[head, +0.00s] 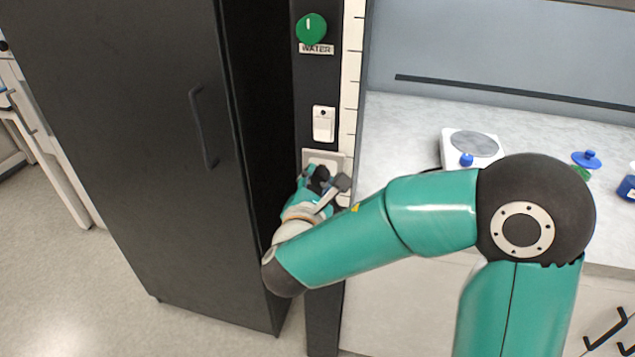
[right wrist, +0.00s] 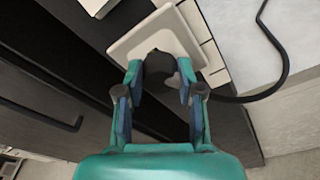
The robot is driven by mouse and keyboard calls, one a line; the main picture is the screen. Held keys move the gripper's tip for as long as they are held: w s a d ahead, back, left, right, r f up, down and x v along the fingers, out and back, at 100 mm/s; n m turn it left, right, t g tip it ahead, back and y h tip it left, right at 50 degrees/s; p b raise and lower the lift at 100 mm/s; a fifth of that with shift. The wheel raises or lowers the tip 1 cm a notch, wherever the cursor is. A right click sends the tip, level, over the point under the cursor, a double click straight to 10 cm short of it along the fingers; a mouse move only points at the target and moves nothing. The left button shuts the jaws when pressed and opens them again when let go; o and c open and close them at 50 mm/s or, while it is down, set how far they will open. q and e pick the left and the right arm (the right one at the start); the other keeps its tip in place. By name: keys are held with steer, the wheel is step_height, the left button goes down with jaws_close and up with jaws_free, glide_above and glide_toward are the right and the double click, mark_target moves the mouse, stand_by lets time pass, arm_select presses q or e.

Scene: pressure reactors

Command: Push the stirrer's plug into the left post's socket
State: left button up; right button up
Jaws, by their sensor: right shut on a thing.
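My right gripper (head: 327,184) is at the socket plate (head: 324,158) on the dark left post (head: 305,100). In the right wrist view its fingers (right wrist: 161,78) are shut on the black plug (right wrist: 158,65), one on each side. The plug lies in front of the pale square socket plate (right wrist: 124,45) and covers its middle; I cannot tell how deep it sits. A black cord (right wrist: 272,88) runs off to the right from beside the plug. The white stirrer (head: 455,150) with its grey round top stands on the bench. My left gripper is not in view.
A white switch (head: 324,124) and a green WATER knob (head: 311,29) are above the socket plate. A tall black cabinet (head: 130,130) stands close on the left. The pale bench (head: 410,125) is on the right, with blue-capped items (head: 587,158) on it.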

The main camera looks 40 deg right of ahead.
steer(key=shift+w+d, duration=0.2)
steer(key=o, duration=1.1)
steer(key=shift+o, duration=0.2)
steer(key=v, duration=1.2)
steer(key=shift+f, duration=0.15)
